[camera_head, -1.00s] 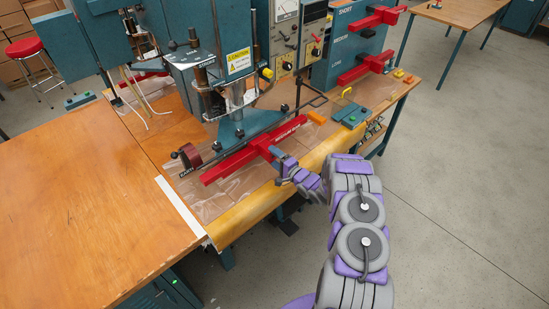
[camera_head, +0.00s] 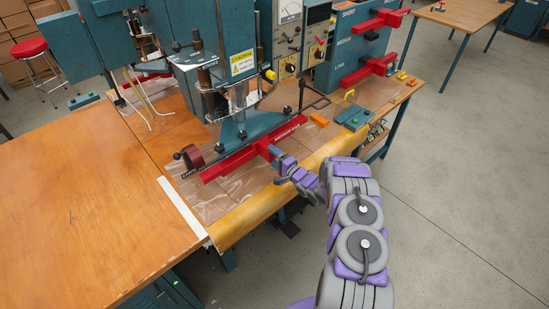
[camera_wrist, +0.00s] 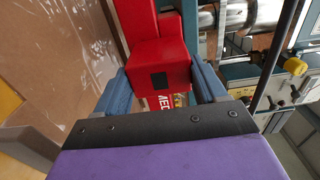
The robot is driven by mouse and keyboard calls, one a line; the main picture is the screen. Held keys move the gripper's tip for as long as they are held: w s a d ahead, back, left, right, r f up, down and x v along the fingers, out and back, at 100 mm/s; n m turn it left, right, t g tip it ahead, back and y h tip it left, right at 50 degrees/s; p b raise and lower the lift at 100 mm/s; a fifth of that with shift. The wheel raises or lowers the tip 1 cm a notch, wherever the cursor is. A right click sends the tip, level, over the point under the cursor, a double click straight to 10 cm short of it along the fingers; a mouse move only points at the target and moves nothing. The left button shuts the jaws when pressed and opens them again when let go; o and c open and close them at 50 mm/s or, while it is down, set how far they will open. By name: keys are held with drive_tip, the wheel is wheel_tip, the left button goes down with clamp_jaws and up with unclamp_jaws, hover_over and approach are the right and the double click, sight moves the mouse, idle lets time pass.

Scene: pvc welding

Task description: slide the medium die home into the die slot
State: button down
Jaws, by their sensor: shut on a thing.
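The medium die is a long red bar (camera_head: 236,159) with a short red handle block, lying in front of the press on the bench. It runs from lower left to upper right, close along the dark rail at the press base (camera_head: 232,143). My gripper (camera_head: 277,158) is shut on the handle block from the near side. In the wrist view the two blue fingers (camera_wrist: 161,88) flank the red handle (camera_wrist: 160,62), and part of the die's lettering shows below it. The die slot itself is hard to make out; whether the die is fully seated I cannot tell.
The teal press (camera_head: 225,80) stands right behind the die. An orange block (camera_head: 319,119) and a teal button box (camera_head: 354,117) lie to the right. Other red dies (camera_head: 370,69) sit on a labelled rack. The wooden table (camera_head: 80,215) at left is clear.

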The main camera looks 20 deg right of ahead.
drive_tip(key=shift+b+x, duration=0.3)
drive_tip(key=shift+x, duration=1.7)
unclamp_jaws()
drive_tip(key=p+v, duration=0.1)
drive_tip(key=v, duration=1.6)
drive_tip(key=shift+s+d, duration=0.1)
idle(0.3)
